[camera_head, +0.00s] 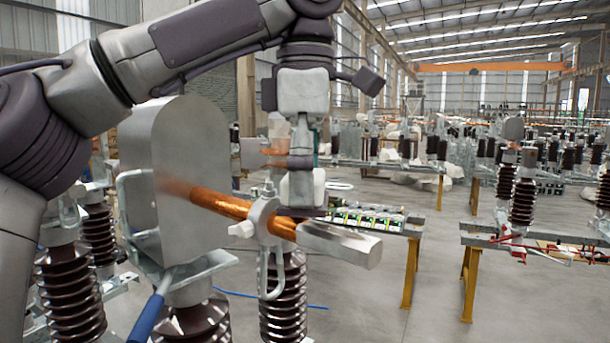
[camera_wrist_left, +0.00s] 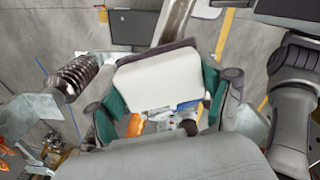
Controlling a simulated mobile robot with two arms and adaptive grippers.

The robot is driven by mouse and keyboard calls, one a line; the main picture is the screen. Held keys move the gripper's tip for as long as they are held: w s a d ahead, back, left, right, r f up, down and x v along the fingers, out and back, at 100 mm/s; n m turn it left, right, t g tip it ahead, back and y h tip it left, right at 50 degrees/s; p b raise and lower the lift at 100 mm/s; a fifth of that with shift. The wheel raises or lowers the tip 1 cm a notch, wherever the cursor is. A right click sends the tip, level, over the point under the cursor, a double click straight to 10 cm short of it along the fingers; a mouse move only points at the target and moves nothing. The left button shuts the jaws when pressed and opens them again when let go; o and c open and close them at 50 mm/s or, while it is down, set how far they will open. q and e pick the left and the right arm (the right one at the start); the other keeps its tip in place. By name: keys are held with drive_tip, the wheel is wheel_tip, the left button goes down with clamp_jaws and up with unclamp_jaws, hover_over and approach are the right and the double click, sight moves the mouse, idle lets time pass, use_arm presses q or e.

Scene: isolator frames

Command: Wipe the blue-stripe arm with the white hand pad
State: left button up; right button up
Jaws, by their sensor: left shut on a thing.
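My left gripper (camera_head: 302,165) hangs down over the copper-coloured isolator arm (camera_head: 236,206), near the clamp in the middle of the head view. In the left wrist view, its green-lined fingers are shut on the white hand pad (camera_wrist_left: 158,80), which has dark edges. The pad is close above the arm; whether it touches is hidden. The copper arm runs from a grey metal housing (camera_head: 190,230) to a silver bar end (camera_head: 345,243). I see no clear blue stripe on it. A blue rod (camera_head: 148,318) shows below the housing. My right gripper is not in view.
Brown ribbed insulators (camera_head: 284,300) stand under the arm and housing. A metal bench with yellow legs (camera_head: 411,272) is behind, and another frame with insulators (camera_head: 524,200) stands at right. Grey floor (camera_head: 440,310) between them is clear.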

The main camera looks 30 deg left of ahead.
sight(349, 235)
use_arm(q)
drive_tip(key=shift+w+a, duration=0.15)
drive_tip(key=shift+f+b, duration=0.6)
drive_tip(key=shift+f, duration=0.25)
idle(0.3)
drive_tip(key=shift+s+d+r, duration=0.1)
drive_tip(key=shift+s+d, duration=0.1)
drive_tip(key=shift+d, duration=0.7)
drive_tip(key=shift+s+d+r, duration=0.1)
drive_tip(key=shift+s+d, duration=0.1)
drive_tip(key=shift+d, duration=0.65)
drive_tip(key=s+d, duration=0.1)
drive_tip(key=d, duration=0.5)
drive_tip(key=shift+s+d+f+p, duration=0.15)
drive_tip(key=shift+s+f+p, duration=0.05)
drive_tip(key=shift+f+p, duration=0.1)
drive_tip(key=shift+w+a+f+p, duration=0.1)
drive_tip(key=shift+w+a+p, duration=0.05)
drive_tip(key=shift+a, duration=0.7)
drive_tip(key=shift+w+a+f+p, duration=0.1)
drive_tip(key=shift+w+a+p, duration=0.05)
drive_tip(key=shift+a, duration=0.7)
